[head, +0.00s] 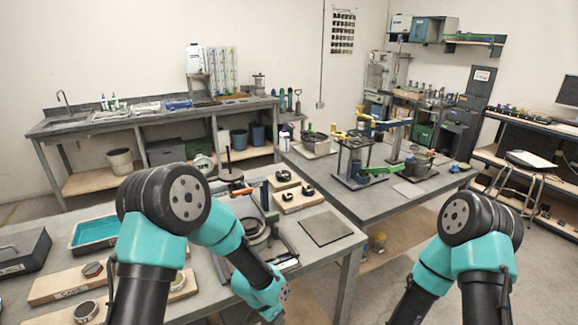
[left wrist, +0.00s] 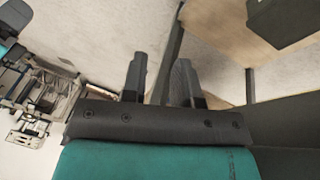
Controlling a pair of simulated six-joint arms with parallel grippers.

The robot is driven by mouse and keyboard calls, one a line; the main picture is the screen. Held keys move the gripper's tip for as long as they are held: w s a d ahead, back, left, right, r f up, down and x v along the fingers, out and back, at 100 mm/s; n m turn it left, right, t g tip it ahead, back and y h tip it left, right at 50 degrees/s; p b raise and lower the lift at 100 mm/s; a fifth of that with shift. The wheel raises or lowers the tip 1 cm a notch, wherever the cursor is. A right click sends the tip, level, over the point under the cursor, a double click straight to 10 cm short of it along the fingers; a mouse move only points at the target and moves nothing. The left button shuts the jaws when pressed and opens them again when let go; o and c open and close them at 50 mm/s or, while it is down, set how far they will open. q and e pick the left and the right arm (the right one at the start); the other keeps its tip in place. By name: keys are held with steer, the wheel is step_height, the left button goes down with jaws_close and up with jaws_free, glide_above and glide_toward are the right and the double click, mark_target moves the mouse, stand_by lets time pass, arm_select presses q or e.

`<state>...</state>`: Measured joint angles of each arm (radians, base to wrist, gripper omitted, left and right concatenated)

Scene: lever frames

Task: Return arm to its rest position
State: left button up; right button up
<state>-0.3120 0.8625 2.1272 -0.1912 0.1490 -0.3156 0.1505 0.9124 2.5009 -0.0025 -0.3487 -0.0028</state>
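My left arm comes in from the left, with its teal wrist (head: 262,285) low in front of the near bench's edge in the head view. The left gripper (left wrist: 161,72) shows in the left wrist view with two dark fingers apart and nothing between them. It points past a table edge and leg towards pale floor. My right arm (head: 478,235) is folded at the lower right of the head view, over the floor; its gripper is not visible. A lever frame (head: 352,160) with yellow and green parts stands on the right-hand table, apart from both arms.
The near workbench (head: 345,252) holds wooden blocks (head: 298,197), a dark square plate (head: 326,228) and a blue tray (head: 96,231). The right-hand table (head: 330,182) adjoins it. A bench with a sink (head: 68,121) lines the back wall. Open floor lies right of the near bench.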

arm_select(q)
steer(key=s+a+f+n, duration=0.4)
steer(key=s+a+n, duration=0.1)
steer(key=s+a, duration=0.3)
steer(key=s+a+f+n, duration=0.5)
steer(key=s+a, duration=0.3)
steer(key=a, duration=0.2)
steer(key=shift+s+a+f+n+t, duration=0.15)
steer(key=shift+a+f+n+t, duration=0.2)
steer(key=shift+n, duration=0.35)
